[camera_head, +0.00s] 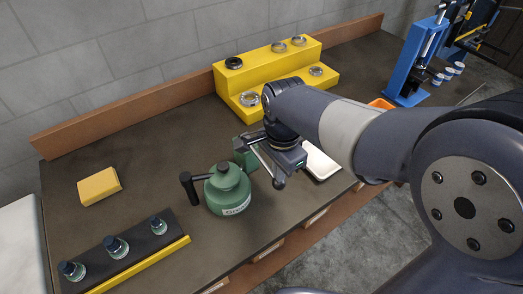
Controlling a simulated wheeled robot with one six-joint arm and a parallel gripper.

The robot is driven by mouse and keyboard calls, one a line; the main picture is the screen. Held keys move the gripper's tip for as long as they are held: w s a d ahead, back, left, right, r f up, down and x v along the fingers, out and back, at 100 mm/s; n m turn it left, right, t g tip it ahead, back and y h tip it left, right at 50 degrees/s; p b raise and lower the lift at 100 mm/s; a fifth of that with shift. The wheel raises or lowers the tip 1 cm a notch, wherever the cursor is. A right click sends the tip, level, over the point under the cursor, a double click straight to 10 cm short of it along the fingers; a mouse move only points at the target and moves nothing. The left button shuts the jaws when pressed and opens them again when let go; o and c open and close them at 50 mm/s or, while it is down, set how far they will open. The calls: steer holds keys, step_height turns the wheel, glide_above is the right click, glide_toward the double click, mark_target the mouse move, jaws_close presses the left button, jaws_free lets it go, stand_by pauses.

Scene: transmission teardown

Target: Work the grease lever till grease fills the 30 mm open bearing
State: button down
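The green grease pot (227,190), with a "Grease" label partly readable, stands on the dark bench left of my gripper. My gripper (272,168) is low over the bench beside this block. A thin bar with a dark rounded end (279,184) shows at the gripper; I cannot tell whether it is the lever or held. Several bearings, one a ring (249,99), rest on the yellow stepped rack (284,82). Their sizes are not readable, and no bearing shows at the pot.
A white tray (321,163) lies right of my gripper, partly behind my arm. An orange bin (380,104) and a blue press (408,75) stand farther right. A yellow sponge-like block (99,186) and a dark rack (125,257) with small bottles are left.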

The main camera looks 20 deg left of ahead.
step_height(320, 180, up, 8)
steer(key=p, duration=0.6)
steer(key=shift+r+p, duration=0.15)
steer(key=shift+p, duration=0.25)
steer(key=shift+f+b, duration=2.3)
steer(key=shift+f, duration=1.2)
step_height(320, 180, up, 7)
steer(key=p, duration=0.6)
steer(key=shift+r, duration=0.15)
step_height(320, 180, up, 5)
steer(key=p, duration=0.3)
